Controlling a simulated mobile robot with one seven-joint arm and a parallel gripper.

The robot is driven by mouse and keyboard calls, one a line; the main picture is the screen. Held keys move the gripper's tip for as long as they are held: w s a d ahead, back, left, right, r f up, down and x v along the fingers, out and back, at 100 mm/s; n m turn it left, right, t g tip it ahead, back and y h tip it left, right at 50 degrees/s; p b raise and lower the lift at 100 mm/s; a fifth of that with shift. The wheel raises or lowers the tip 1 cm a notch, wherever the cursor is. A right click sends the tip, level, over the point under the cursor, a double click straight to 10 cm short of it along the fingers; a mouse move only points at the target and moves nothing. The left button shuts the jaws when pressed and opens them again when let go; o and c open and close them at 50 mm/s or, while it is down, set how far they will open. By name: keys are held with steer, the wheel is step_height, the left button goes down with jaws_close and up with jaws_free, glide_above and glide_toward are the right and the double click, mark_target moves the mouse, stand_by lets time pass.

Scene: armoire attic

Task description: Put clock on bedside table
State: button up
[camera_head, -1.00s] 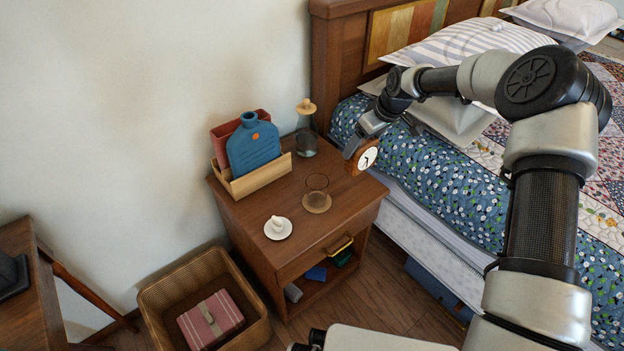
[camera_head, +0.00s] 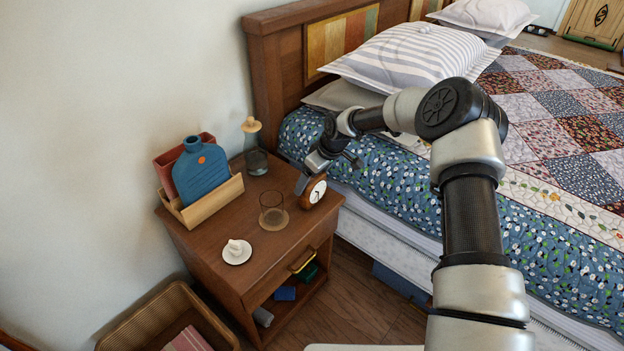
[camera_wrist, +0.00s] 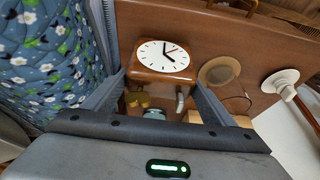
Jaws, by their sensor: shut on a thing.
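The clock (camera_head: 314,192) has a white face and a brown wooden case. It is at the right rear edge of the bedside table (camera_head: 217,225), close to the bed; whether its base touches the top is hard to tell. My gripper (camera_head: 304,182) is shut on the clock from behind and above. In the wrist view the clock (camera_wrist: 162,62) sits between the two fingers, its face showing.
On the table stand a glass on a coaster (camera_head: 272,211), a white saucer with a small item (camera_head: 237,252), a carafe (camera_head: 256,160) and a wooden holder (camera_head: 210,204) with a blue bottle (camera_head: 202,172). The bed (camera_head: 390,175) borders the table's right side. A wicker basket (camera_head: 150,318) is below left.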

steer(key=shift+f, duration=0.15)
steer(key=o, duration=1.5)
steer(key=shift+o, duration=0.2)
steer(key=shift+r, duration=0.35)
steer(key=p+v, duration=0.2)
steer(key=v, duration=0.9)
steer(key=shift+d+r+p, duration=0.15)
steer(key=shift+r+p, duration=0.15)
steer(key=shift+p, duration=0.05)
steer(key=shift+s+r, duration=0.1)
steer(key=shift+s, duration=0.05)
